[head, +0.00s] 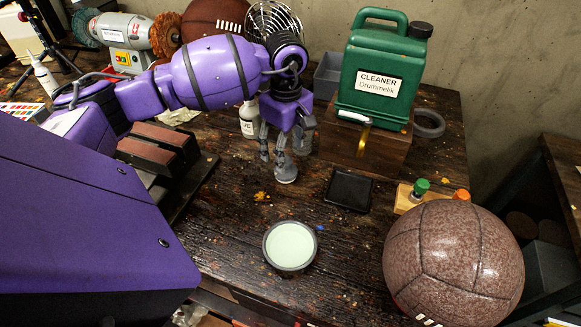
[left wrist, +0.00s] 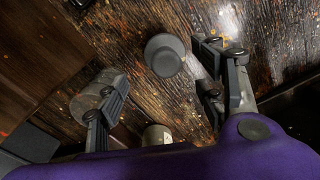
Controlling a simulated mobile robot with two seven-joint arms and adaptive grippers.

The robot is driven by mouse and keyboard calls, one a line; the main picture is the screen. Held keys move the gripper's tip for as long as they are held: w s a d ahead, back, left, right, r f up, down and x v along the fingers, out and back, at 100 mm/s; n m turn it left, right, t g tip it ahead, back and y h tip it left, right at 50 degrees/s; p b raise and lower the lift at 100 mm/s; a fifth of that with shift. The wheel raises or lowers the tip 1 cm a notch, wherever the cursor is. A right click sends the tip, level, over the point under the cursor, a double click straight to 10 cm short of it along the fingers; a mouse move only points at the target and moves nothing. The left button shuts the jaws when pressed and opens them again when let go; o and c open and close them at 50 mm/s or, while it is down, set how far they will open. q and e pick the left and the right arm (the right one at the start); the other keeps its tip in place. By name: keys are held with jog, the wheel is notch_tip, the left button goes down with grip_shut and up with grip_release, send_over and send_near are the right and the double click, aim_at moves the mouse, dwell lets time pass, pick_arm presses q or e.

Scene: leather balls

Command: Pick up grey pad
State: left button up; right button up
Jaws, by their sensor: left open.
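A small grey round-ended piece (head: 286,172), which looks like the grey pad, stands on the dark wooden table just in front of my left gripper (head: 282,147). In the left wrist view this grey piece (left wrist: 165,55) shows as a smooth disc, beyond and between the fingers. My left gripper (left wrist: 163,88) is open and points down, with nothing clasped. A mottled grey cylinder (left wrist: 97,94) is close beside its left-hand finger; I cannot tell whether they touch. A flat black square pad (head: 348,189) lies to the right. My right gripper is in neither view.
A wooden block (head: 350,143) bears a green cleaner canister (head: 383,70) on the right. A white bottle (head: 248,119) stands behind the gripper. A bowl of pale cream (head: 290,245) and a large leather ball (head: 455,262) are in front. Brown-topped blocks (head: 158,144) stand left.

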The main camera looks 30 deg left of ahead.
aim_at(287, 159)
pick_arm(q)
jog(key=f, duration=0.3)
jog(key=f+p, duration=0.1)
jog(key=shift+s+d+f, duration=0.2)
jog(key=shift+s+f, duration=0.05)
jog(key=shift+f, duration=0.6)
jog(key=c, duration=1.2)
jog(key=shift+r, duration=0.1)
jog(key=shift+r, duration=0.25)
notch_tip(287, 159, up, 2)
jog(key=shift+r, duration=0.1)
jog(key=s+d+r, duration=0.2)
jog(key=s+r, duration=0.1)
jog(key=s, duration=0.1)
jog(key=s+d+r, duration=0.3)
jog(key=s+d+r+b, duration=0.1)
jog(key=s+d+r, duration=0.1)
jog(key=s+r, duration=0.2)
jog(key=shift+s+d+r, duration=0.1)
jog(key=shift+s+d, duration=0.25)
jog(key=shift+d, duration=0.05)
